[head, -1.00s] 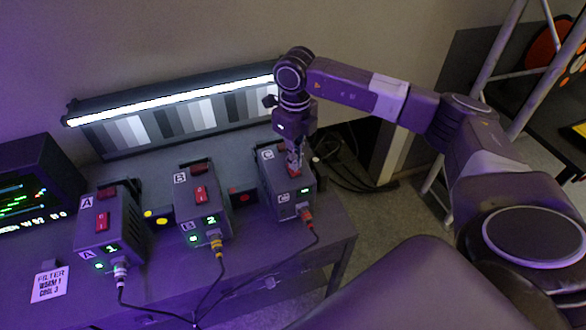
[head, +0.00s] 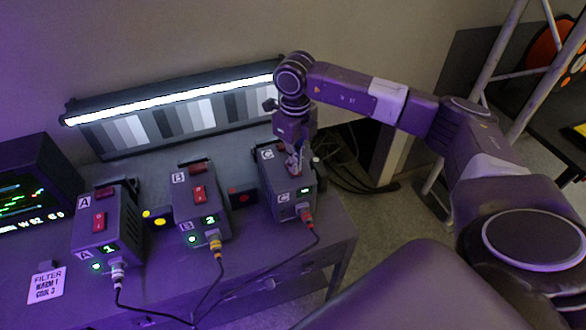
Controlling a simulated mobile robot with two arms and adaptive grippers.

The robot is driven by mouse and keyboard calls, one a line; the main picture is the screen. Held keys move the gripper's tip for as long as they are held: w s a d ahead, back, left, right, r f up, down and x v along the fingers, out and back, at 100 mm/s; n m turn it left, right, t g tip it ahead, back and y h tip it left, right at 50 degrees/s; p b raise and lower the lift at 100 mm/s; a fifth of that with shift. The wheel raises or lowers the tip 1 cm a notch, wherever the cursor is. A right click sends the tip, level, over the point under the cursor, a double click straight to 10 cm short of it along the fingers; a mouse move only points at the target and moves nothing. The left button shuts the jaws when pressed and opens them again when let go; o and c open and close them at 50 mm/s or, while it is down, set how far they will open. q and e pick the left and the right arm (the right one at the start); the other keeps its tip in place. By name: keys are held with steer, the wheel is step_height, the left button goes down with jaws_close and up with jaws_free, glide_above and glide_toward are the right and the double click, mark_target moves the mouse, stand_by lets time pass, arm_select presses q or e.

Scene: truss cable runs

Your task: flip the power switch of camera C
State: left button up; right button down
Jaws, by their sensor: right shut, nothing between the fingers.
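Camera C's control box (head: 288,196) stands at the right of the desk, with a lit green display (head: 304,190) and a cable with a red plug (head: 307,216) at its front. My right gripper (head: 297,172) is shut and empty, pointing down at the top of this box. It hides most of the box's top, and the power switch there cannot be made out clearly. Whether the fingertips touch the switch cannot be told. My left gripper is not in view.
Box B (head: 201,208) stands left of box C, and box A (head: 105,232) further left, each with red switches and a lit green display. A light bar (head: 170,103) and grey chart stand behind. A monitor (head: 32,185) is at the left, near a filter note (head: 46,285).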

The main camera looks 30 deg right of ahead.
steer(key=shift+f, duration=0.25)
steer(key=shift+r, duration=0.15)
steer(key=shift+r+p, duration=0.5)
steer(key=shift+r, duration=0.3)
steer(key=shift+r+p, duration=1.4)
steer(key=shift+r, duration=1.25)
steer(key=shift+f, duration=0.1)
